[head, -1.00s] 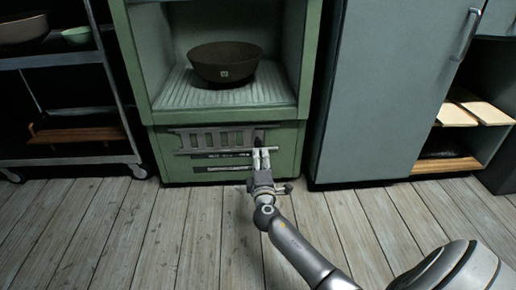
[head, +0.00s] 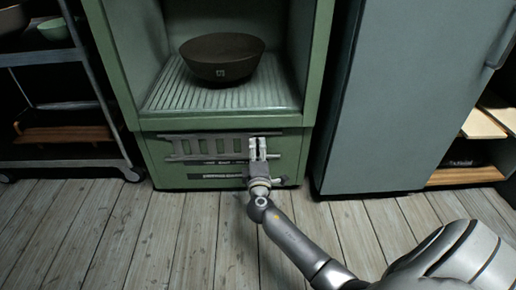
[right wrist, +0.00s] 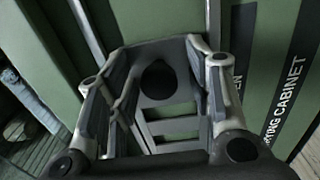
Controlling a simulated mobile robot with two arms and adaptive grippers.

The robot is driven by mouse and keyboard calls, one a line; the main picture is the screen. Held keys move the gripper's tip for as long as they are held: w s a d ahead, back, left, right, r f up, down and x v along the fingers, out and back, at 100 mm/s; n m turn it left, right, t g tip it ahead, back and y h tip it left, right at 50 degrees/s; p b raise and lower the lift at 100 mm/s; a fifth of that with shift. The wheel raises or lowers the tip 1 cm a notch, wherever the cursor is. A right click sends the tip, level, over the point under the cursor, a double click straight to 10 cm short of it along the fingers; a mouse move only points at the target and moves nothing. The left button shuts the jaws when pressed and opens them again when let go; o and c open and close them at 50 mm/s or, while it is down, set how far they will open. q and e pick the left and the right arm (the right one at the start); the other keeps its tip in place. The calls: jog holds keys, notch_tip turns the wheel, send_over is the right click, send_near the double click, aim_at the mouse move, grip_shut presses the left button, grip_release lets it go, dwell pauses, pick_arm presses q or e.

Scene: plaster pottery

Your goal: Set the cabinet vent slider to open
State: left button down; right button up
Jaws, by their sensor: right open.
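The green cabinet (head: 160,170) has a grey slotted vent slider (head: 205,147) across its lower front panel. My right gripper (head: 258,146) is open at the right end of the vent slider. In the right wrist view a dark round knob (right wrist: 158,80) shows between the open fingers, with the slider's slats (right wrist: 170,127) beside it. The fingers straddle the knob; I cannot tell whether they touch it. In the head view the gripper hides the knob. My left gripper is not in view.
A dark bowl (head: 222,62) stands on the ribbed shelf (head: 185,98) above the vent. A metal rack (head: 75,95) stands at left and a grey cabinet (head: 400,100) at right. The plank floor (head: 120,235) in front is clear. Dark label strips (right wrist: 290,80) show in the right wrist view.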

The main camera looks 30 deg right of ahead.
aim_at(267, 144)
jog(key=shift+c, duration=1.3)
grip_shut()
jog(key=shift+s+d, duration=0.45)
jog(key=shift+d, duration=0.25)
jog(key=shift+s+d, duration=0.4)
jog(key=shift+d, duration=0.25)
jog(key=shift+o, duration=1.3)
grip_release()
jog(key=shift+d, duration=0.1)
